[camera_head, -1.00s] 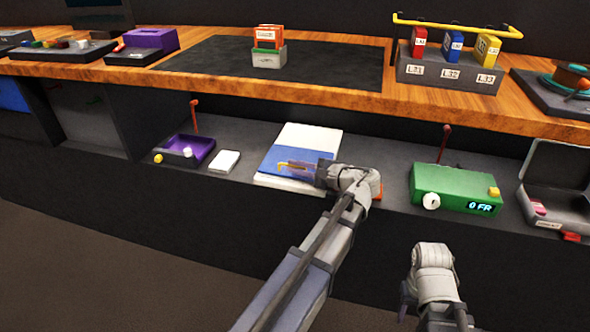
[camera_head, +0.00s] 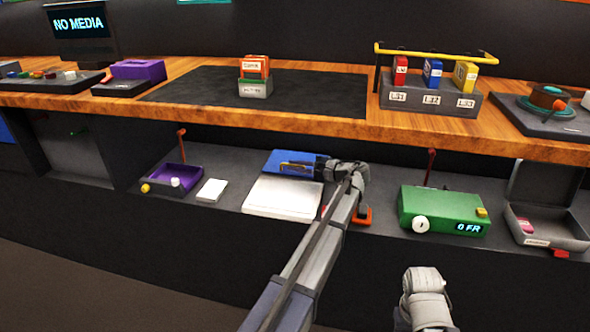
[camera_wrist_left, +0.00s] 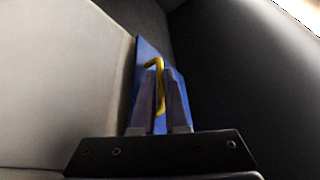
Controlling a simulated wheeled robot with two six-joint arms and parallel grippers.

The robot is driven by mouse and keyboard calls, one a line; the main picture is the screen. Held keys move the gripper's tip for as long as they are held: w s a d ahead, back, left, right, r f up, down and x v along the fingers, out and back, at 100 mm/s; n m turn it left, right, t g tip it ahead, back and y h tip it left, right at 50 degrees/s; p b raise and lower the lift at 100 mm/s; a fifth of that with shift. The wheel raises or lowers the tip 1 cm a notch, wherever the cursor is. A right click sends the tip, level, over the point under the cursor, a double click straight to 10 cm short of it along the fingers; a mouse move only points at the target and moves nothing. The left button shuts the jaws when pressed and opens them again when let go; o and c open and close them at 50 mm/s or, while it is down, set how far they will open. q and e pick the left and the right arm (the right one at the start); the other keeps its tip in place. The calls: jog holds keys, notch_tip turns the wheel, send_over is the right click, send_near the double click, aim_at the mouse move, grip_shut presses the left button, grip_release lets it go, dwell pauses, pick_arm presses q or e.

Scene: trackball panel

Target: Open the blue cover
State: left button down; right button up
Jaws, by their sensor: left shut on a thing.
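The blue cover (camera_head: 276,158) is at the back edge of a white panel (camera_head: 283,199) on the lower shelf. The white panel's front part is bare. My left gripper (camera_head: 300,165) is shut on the cover's yellow handle (camera_head: 290,164). In the left wrist view, the two fingers (camera_wrist_left: 160,78) close around the yellow handle (camera_wrist_left: 154,65), with the blue cover (camera_wrist_left: 142,60) behind them. My left wrist hides the right end of the cover. My right gripper (camera_head: 425,285) is low in front of the shelf, its fingers not clearly seen.
On the shelf, a purple tray (camera_head: 165,181) and a white block (camera_head: 211,190) stand left. A green box (camera_head: 443,209) and an open grey case (camera_head: 548,222) stand right. The wooden counter's edge (camera_head: 330,135) runs above and behind the cover.

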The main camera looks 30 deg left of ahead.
aim_at(316, 184)
pick_arm(q)
jog(key=c, duration=1.2)
grip_release()
jog(key=shift+p+v, duration=0.85)
jog(key=shift+v, duration=3.1)
jog(key=shift+f, duration=0.1)
